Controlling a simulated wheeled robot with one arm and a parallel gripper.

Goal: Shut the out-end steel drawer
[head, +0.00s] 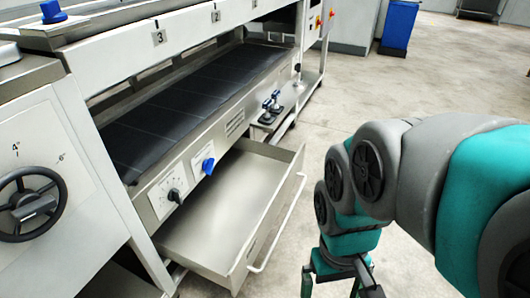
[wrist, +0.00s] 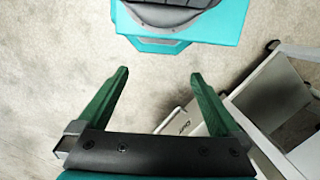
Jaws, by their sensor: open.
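The steel drawer (head: 230,190) is pulled well out from under the machine in the head view, and its inside looks empty. A long bar handle (head: 283,225) runs along its front. My gripper (head: 335,288) hangs low at the bottom of the head view, to the right of the drawer front and apart from it, partly cut off by the frame edge.
The roller sheeter (head: 200,85) with its dark belt stands above the drawer. A blue knob (head: 208,166) and a black dial (head: 174,196) sit over it. A black handwheel (head: 30,205) is at left. A blue bin (head: 398,25) stands far back. The concrete floor (head: 350,100) beside the machine is clear.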

